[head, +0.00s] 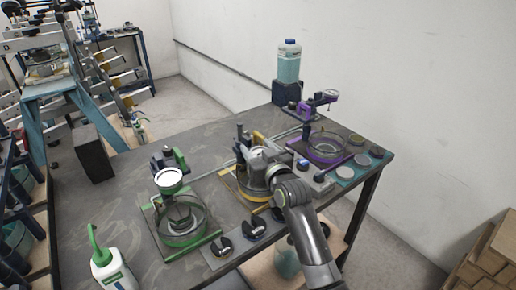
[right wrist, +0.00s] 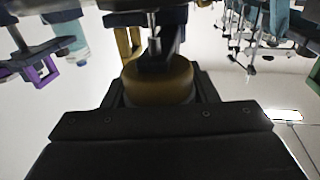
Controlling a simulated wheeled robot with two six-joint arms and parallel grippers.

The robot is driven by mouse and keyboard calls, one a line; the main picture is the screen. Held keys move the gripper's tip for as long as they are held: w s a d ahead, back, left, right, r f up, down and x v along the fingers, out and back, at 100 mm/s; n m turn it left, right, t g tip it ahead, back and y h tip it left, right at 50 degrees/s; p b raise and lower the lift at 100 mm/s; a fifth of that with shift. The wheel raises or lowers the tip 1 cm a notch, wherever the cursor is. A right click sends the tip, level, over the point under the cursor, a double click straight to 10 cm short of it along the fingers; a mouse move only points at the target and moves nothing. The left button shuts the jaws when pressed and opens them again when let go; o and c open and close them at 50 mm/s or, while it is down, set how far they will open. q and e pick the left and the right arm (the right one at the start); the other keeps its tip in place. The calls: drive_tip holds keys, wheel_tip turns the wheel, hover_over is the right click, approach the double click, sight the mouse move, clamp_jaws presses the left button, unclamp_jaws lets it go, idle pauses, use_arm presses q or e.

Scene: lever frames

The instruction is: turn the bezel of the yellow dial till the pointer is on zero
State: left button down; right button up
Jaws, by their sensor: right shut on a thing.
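The yellow dial (right wrist: 158,75) shows in the right wrist view as a round yellow-brown body between my two dark fingers. My right gripper (right wrist: 158,92) is shut on its rim. In the head view my right gripper (head: 262,172) is over the yellow lever frame (head: 232,182) and hides most of the dial. The dial's face, pointer and zero mark cannot be read in either view. My left gripper is not in view.
A green frame with a white-faced dial (head: 169,178) stands to the left on the table (head: 125,205). A purple frame (head: 327,147) is to the right. A teal-filled bottle (head: 288,65) stands behind, a white squeeze bottle (head: 108,268) in front. Dark round weights lie along the front edge.

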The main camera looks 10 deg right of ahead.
drive_tip(key=shift+f+n+y+b, duration=0.2)
drive_tip(key=shift+n+y+b, duration=0.4)
drive_tip(key=shift+y+b, duration=0.35)
drive_tip(key=shift+a+r+g+y+b, duration=0.1)
drive_tip(key=shift+r+g+y+b, duration=0.05)
drive_tip(key=shift+g+y+b, duration=0.15)
drive_tip(key=o, duration=1)
drive_tip(key=shift+s, duration=0.1)
drive_tip(key=b+v, duration=0.1)
drive_tip(key=v, duration=1.6)
drive_tip(key=shift+s+b, duration=0.1)
drive_tip(key=shift+b, duration=0.3)
